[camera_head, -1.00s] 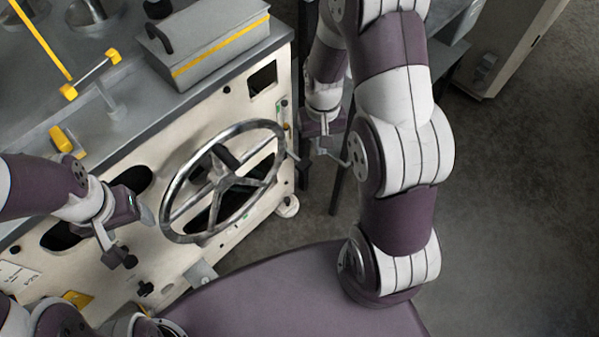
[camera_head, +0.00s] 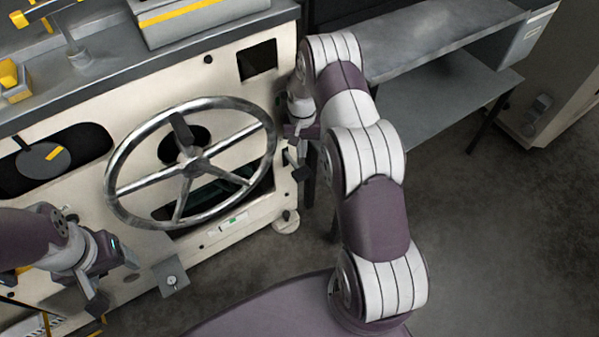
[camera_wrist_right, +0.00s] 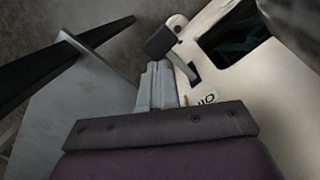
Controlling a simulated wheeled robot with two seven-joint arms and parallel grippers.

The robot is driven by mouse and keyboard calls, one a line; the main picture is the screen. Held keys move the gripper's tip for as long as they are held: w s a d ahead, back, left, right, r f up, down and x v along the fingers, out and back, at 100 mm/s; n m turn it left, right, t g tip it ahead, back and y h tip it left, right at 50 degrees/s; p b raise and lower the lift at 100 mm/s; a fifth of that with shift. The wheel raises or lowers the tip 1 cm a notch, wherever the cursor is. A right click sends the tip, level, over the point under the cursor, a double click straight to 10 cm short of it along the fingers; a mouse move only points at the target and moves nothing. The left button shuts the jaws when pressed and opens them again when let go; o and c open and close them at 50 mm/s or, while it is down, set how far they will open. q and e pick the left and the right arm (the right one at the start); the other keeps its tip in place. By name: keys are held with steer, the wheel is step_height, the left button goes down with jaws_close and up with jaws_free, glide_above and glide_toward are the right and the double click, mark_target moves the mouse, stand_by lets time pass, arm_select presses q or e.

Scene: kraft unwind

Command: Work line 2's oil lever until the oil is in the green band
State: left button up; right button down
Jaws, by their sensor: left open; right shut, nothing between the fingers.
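In the right wrist view, a lever with a dark block-shaped grip (camera_wrist_right: 160,42) on a grey bar stands out from the cream machine panel. A small label (camera_wrist_right: 205,100), seemingly reading OIL, is beside its base. My right gripper (camera_wrist_right: 157,68) is shut and empty, its fingertips close to the grip; whether they touch, I cannot tell. In the head view my right gripper (camera_head: 298,160) is at the machine's right end, where the lever is hard to make out. No oil gauge or green band is visible. My left gripper (camera_head: 116,278) is open and empty at lower left.
A large metal handwheel (camera_head: 192,168) projects from the machine front (camera_head: 215,65) between my grippers. A grey bench (camera_head: 425,40) stands behind my right arm. A small level with a green vial (camera_head: 230,224) is below the wheel. The floor (camera_head: 500,240) at right is clear.

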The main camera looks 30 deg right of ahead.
mark_target(302, 172)
steer(key=shift+f, duration=0.1)
steer(key=f+b, duration=0.3)
steer(key=f, duration=0.1)
steer(key=f+b, duration=0.2)
steer(key=shift+s+a+f+b, duration=0.15)
steer(key=shift+s+f+b, duration=0.15)
steer(key=shift+f+b, duration=0.1)
steer(key=shift+f, duration=0.1)
